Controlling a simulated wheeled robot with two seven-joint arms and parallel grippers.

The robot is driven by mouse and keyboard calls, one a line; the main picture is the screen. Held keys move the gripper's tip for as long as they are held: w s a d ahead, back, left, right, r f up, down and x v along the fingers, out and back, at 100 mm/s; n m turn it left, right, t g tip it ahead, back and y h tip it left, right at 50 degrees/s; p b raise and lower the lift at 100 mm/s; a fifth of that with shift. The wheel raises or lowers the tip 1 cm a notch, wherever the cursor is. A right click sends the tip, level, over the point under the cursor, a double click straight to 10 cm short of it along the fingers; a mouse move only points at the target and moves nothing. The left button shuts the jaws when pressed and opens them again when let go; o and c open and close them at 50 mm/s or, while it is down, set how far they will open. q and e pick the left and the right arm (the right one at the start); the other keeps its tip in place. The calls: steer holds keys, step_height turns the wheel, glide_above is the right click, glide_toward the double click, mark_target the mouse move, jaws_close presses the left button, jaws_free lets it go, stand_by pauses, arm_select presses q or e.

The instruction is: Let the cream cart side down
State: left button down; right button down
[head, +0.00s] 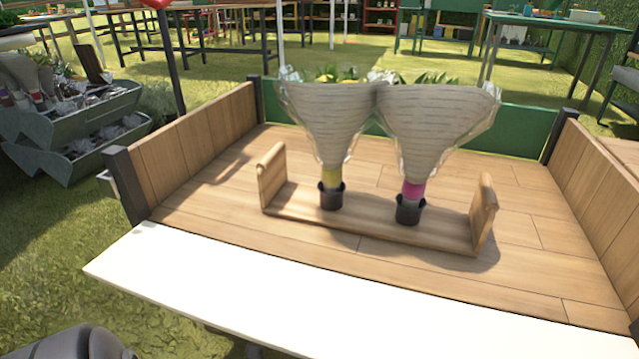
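The cream cart side (300,290) is a long pale panel along the near edge of the wooden cart bed (340,243). It is folded outward towards me, not standing up like the other sides, and the near edge of the bed is open. I cannot tell whether it lies level or hangs at a slope. Its right end runs out of the picture. Neither of my grippers shows; only a grey rounded part, likely of my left arm, is at the bottom left.
On the bed a wooden carrier (370,230) holds two paper-wrapped bouquets in dark cups. Wooden sides stand at left (195,150) and right (600,190), a green side (520,130) at the back. A grey tiered stand (75,140) is at left; grass lies between.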

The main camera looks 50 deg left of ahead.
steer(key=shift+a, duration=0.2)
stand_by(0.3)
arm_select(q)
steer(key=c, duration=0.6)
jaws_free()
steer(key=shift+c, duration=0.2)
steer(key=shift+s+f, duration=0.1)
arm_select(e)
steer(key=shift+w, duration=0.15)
